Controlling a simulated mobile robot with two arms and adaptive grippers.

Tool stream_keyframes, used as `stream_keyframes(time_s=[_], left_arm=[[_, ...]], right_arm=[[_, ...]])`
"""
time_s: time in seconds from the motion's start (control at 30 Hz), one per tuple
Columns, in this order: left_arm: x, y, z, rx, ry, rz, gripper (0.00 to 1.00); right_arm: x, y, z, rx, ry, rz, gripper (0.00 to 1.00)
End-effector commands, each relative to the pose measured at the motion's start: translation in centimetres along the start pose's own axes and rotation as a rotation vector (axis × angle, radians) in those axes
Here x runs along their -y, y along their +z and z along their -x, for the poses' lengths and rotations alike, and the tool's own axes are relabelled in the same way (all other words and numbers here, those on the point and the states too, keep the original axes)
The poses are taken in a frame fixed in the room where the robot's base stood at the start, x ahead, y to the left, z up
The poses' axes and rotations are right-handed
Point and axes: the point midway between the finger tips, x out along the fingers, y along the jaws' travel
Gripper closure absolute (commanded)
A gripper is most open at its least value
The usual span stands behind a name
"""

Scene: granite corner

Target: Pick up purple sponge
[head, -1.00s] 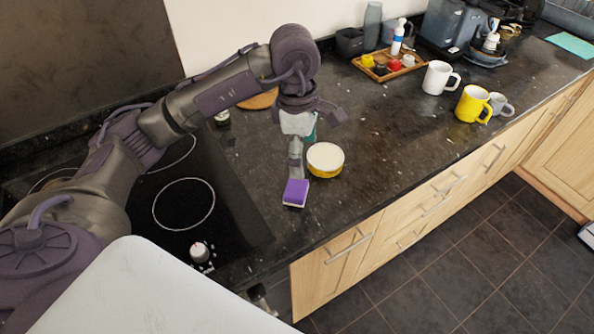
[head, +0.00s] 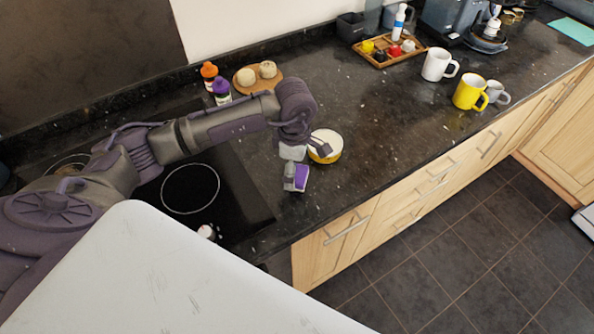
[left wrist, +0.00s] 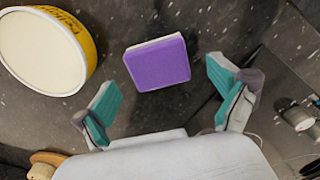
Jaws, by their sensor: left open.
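The purple sponge (head: 300,177) lies on the dark granite counter near its front edge, just in front of a yellow tin. In the left wrist view the sponge (left wrist: 158,63) shows its purple top and a pale edge. My left gripper (left wrist: 166,88) is open, its two teal-padded fingers apart. The sponge lies just beyond the fingertips, roughly between their lines, and is not gripped. In the head view my left gripper (head: 290,172) is beside and partly over the sponge, hiding its left part. My right gripper is not in view.
The round yellow tin (head: 325,146) stands close behind the sponge; it also shows in the left wrist view (left wrist: 45,50). The black hob (head: 190,190) is at left. Two bottles (head: 215,85) and a round board (head: 257,79) stand behind. Mugs (head: 468,92) stand farther right.

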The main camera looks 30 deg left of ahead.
Motion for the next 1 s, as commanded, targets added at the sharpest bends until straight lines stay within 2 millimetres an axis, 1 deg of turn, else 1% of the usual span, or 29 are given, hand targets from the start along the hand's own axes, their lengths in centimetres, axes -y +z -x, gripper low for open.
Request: stream_keyframes(time_s=[0.03, 0.13, 0.37, 0.47, 0.6, 0.67, 0.73, 0.77, 1.0], left_arm=[[0.1, 0.0, -0.5, -0.001, -0.003, 0.000, 0.03], [0.0, 0.0, -1.3, 0.000, 0.000, -0.001, 0.03], [0.0, 0.0, -1.5, 0.000, 0.001, -0.001, 0.03], [0.0, 0.0, -1.5, 0.000, 0.001, -0.001, 0.18], [0.0, 0.0, -1.5, 0.000, 0.001, -0.001, 0.41], [0.0, 0.0, -1.5, 0.000, 0.001, -0.001, 0.51], [0.0, 0.0, -1.5, 0.000, 0.001, -0.001, 0.51], [0.0, 0.0, -1.5, 0.000, 0.001, -0.001, 0.55], [0.0, 0.0, -1.4, 0.001, 0.002, -0.001, 0.55]], right_arm=[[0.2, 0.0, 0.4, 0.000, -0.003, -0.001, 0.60], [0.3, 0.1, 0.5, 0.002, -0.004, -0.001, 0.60], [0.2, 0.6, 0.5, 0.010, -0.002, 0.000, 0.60], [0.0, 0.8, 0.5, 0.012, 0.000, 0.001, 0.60], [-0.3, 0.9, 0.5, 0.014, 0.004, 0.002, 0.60], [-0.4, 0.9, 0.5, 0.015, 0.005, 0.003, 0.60], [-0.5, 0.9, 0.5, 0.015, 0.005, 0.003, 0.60], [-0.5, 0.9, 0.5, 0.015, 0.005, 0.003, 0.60], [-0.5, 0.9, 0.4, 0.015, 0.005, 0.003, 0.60]])
